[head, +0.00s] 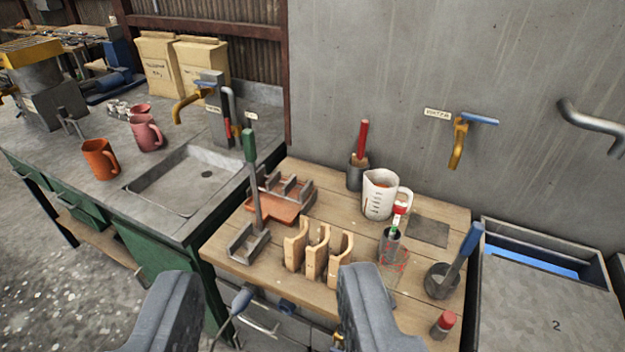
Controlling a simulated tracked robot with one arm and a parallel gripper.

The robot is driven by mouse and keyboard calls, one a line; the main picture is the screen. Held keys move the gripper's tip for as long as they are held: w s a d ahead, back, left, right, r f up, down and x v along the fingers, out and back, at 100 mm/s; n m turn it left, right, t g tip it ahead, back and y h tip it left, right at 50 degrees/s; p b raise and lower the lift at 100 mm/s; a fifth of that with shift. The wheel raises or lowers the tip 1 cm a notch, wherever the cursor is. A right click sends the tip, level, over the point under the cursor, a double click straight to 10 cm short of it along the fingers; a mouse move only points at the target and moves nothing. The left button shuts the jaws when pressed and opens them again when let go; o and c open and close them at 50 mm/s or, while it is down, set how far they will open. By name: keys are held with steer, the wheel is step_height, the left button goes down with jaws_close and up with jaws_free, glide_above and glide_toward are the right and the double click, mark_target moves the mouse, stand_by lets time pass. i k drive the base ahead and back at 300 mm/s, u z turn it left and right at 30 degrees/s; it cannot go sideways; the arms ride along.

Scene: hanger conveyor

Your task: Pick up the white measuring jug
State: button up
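The white measuring jug (378,196) stands upright at the back of the wooden bench (336,198), near the grey wall. It has dark marks on its side, a handle on its right and something orange-red inside. My gripper (258,300) is in the foreground at the bottom of the head view. Its two grey fingers are wide apart with nothing held between them. It is nearer to me than the bench's front edge, apart from the jug.
A red-handled tool in a dark pot (356,172) stands left of the jug. A grey cup with a red-and-green item (389,246) is in front of it. Wooden holders (316,254) and a green-handled tool (250,150) stand nearer. A yellow tap (457,145) juts from the wall.

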mark_target(381, 186)
steer(key=u, duration=0.25)
steer(key=i, duration=1.05)
steer(key=z, duration=0.6)
steer(key=i, duration=0.65)
steer(key=z, duration=0.65)
